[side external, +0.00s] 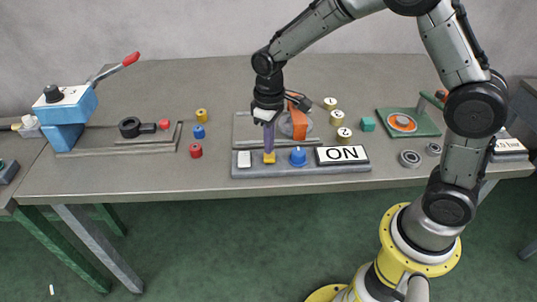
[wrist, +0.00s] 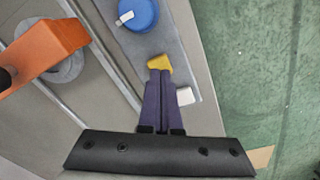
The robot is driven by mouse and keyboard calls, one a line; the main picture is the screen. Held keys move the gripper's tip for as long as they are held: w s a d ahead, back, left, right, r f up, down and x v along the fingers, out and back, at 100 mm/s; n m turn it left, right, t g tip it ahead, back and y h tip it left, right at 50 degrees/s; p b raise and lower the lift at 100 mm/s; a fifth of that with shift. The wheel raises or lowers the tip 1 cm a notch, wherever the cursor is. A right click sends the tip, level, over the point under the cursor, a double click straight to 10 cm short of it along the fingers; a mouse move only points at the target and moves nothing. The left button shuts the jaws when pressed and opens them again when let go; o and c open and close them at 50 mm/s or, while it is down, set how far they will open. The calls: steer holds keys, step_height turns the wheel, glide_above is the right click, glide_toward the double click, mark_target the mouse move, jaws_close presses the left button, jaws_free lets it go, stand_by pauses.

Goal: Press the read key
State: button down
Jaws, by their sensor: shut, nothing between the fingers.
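A grey key panel (side external: 315,170) lies along the table's front edge. No key shows a readable "read" label. My gripper (side external: 269,150) points down with its purple fingers shut and empty, its tips at the yellow key; I cannot tell if they press it. In the wrist view the fingertips (wrist: 160,72) overlap the edge of the yellow key (wrist: 160,62), between the blue knob (wrist: 138,14) and the white key (wrist: 185,96).
An orange part on a grey disc (side external: 299,122) stands behind the panel. Several brass cylinders (side external: 337,117) stand to its right, with a green fixture (side external: 405,122) beyond. A blue press (side external: 68,115) is at far left, and small red, blue and yellow knobs (side external: 198,131) lie between.

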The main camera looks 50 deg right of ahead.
steer(key=shift+f, duration=1.1)
steer(key=shift+r, duration=1.1)
steer(key=shift+r, duration=0.1)
steer(key=shift+r, duration=2.45)
